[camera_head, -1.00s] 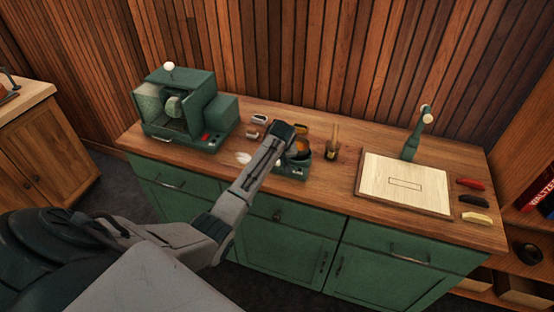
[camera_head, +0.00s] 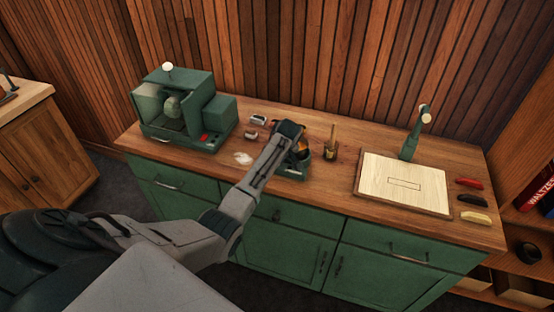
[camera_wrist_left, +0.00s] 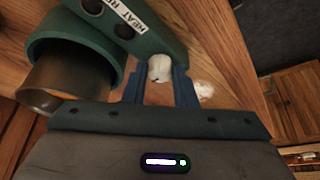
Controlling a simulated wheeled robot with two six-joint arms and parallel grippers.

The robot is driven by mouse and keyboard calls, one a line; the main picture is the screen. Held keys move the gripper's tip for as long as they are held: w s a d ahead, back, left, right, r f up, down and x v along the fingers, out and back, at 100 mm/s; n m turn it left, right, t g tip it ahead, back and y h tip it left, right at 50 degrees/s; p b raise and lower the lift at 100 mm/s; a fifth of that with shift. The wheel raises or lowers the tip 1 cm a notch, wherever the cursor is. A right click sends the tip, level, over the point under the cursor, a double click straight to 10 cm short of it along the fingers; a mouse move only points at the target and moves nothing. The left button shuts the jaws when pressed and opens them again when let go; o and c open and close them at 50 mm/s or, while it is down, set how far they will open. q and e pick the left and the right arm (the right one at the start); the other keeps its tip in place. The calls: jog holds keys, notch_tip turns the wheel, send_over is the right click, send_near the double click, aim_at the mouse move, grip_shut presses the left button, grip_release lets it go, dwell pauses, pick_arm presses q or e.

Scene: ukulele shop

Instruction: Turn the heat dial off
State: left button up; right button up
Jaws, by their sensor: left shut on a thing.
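The heat unit (camera_head: 294,174) is a small green box on the wooden counter, partly covered by my left arm in the head view. In the left wrist view its green body (camera_wrist_left: 143,42) shows a white label reading "HEAT" and more text that is cut off. A small white dial (camera_wrist_left: 159,68) is at its end. My left gripper (camera_wrist_left: 158,80) has its blue fingers on either side of this dial and is shut on it. Which way the dial points cannot be told. In the head view the fingers are hidden behind my arm. My right gripper is not in view.
A brown-metallic cup (camera_wrist_left: 70,78) sits in the unit's green ring, close beside my left gripper. A green machine (camera_head: 184,110) stands at the counter's left. A brush pot (camera_head: 330,150) and a pale board (camera_head: 375,195) are to the right.

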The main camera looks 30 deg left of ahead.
pick_arm(q)
jog(key=o, duration=1)
jog(key=shift+r, duration=0.1)
jog(key=b+v, duration=0.3)
jog(key=v, duration=0.7)
jog(key=shift+d+r+b, duration=0.1)
jog(key=shift+r+b, duration=0.15)
jog(key=shift+b, duration=0.15)
